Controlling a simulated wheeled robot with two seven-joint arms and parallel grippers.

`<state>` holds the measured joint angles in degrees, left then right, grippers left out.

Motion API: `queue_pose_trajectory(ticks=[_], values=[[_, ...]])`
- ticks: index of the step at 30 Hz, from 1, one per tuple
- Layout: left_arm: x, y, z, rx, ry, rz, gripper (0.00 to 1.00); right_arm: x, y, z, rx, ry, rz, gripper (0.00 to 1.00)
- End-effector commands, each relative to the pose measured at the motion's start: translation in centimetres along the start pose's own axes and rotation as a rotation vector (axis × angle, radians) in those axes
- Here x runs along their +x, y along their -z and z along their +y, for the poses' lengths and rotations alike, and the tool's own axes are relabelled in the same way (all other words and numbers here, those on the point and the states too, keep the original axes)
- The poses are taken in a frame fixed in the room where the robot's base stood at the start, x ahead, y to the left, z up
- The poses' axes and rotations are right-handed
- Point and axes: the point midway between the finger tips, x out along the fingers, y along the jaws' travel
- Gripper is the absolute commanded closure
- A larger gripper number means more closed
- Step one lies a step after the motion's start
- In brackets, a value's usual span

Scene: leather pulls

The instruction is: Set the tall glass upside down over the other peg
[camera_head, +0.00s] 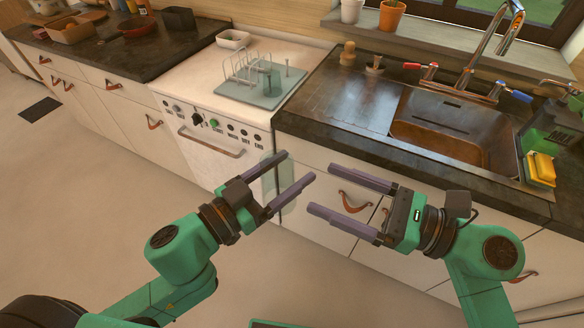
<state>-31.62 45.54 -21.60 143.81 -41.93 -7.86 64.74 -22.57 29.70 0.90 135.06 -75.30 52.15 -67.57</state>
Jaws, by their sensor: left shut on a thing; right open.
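My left gripper (298,168) is shut on a tall, clear, faintly green glass (280,172), held in front of the white cabinets, below the counter's edge. I cannot tell which end of the glass is its mouth. A pale teal drying board (258,98) lies on the white stove top. A glass (268,82) stands on it, seemingly over one peg, which I cannot make out clearly. Another thin peg (287,67) stands bare to its right. My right gripper (322,188) is open and empty, to the right of the held glass.
A wire rack (243,69) takes up the board's left part. A white dish (233,39) is behind it. To the right are wooden items (348,53), a tap (481,68) and a sink (440,135). The drainboard (345,100) is mostly clear.

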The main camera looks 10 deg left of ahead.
Motion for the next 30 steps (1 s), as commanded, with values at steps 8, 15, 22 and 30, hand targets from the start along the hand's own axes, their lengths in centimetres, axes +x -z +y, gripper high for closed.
queue_pose_trajectory(ticks=[8,15,22,30], values=[[0.0,0.1,0.0,0.0,0.0,0.001,0.98,6.5,-0.2,-0.1,-0.001,0.001,-0.008,0.14],[0.0,0.1,0.0,0.0,0.0,0.001,0.98,10.2,-0.1,0.0,0.002,0.0,-0.004,0.14],[0.0,0.1,0.0,0.0,0.0,0.001,0.98,10.5,-0.1,0.0,0.002,0.001,-0.002,0.14],[0.0,0.1,0.0,0.0,0.0,0.001,0.98,10.5,-0.1,0.0,0.002,0.001,-0.002,0.98]])
